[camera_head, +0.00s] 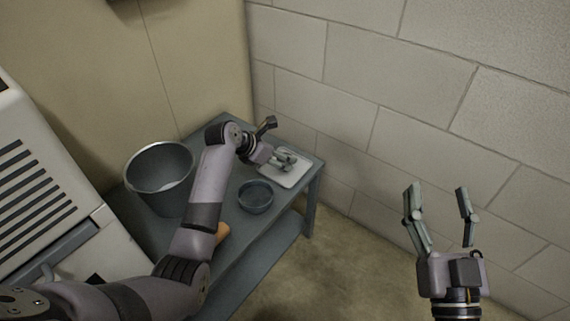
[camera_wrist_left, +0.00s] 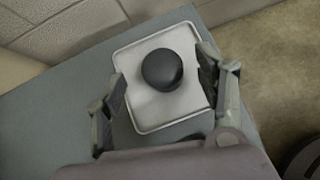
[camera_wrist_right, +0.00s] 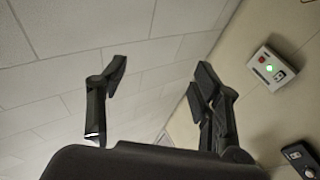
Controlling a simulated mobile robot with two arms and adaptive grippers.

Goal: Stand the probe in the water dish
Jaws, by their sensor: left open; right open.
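In the left wrist view, a dark rounded object (camera_wrist_left: 162,70), which may be the probe seen from above, is over a white tray (camera_wrist_left: 150,122). My left gripper (camera_wrist_left: 162,88) is open, with one finger on each side of it and gaps between. In the head view my left gripper (camera_head: 284,158) is over the white tray (camera_head: 290,181) and hides the object. A small dark round dish (camera_head: 256,197), likely the water dish, sits on the table nearer than the tray. My right gripper (camera_head: 437,205) is open and empty, well right of the table.
A grey bucket (camera_head: 160,172) stands on the grey table (camera_head: 283,215), left of my left arm. An orange-brown item (camera_head: 222,232) is partly hidden by that arm. A block wall (camera_head: 340,90) is behind the table. A white louvred cabinet (camera_head: 40,185) stands at left.

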